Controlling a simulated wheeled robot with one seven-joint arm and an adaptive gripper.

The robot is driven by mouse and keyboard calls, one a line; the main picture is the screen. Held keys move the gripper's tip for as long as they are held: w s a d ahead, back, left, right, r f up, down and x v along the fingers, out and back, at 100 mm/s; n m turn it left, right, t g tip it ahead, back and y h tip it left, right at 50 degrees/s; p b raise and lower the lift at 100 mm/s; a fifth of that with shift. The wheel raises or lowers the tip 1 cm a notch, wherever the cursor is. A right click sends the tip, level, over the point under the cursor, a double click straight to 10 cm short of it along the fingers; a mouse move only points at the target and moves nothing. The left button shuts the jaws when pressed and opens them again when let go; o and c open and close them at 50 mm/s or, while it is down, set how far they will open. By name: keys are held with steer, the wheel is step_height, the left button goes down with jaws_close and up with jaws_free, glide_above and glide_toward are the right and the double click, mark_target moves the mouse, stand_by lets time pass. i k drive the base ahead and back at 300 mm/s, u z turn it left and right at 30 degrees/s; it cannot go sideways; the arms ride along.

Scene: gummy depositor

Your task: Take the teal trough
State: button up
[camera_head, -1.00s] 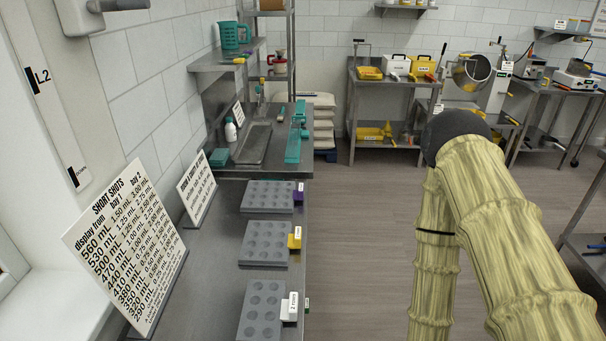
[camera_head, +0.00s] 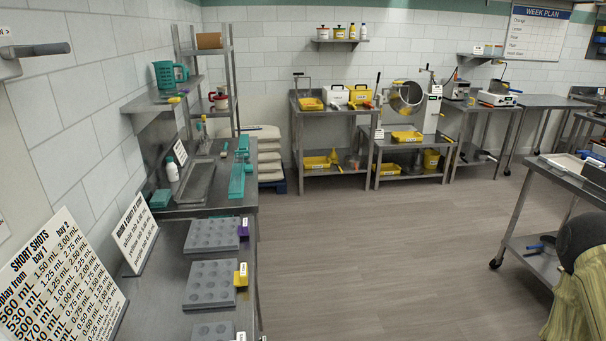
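A long, narrow teal trough (camera_head: 237,181) lies lengthwise near the right edge of the steel bench at left centre. A smaller teal piece stands at its far end; I cannot tell whether they are joined. A long grey metal tray (camera_head: 197,181) lies to its left.
Grey mould plates (camera_head: 213,234) with coloured tags sit on the nearer bench. A white bottle (camera_head: 172,172) and a teal block (camera_head: 160,199) stand left of the tray. A teal jug (camera_head: 164,75) is on the shelf above. The floor (camera_head: 380,240) right of the bench is clear.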

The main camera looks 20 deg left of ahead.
mark_target(236, 188)
steer(key=z, duration=0.15)
steer(key=i, duration=3.1)
steer(key=u, duration=2.95)
steer(key=i, duration=0.55)
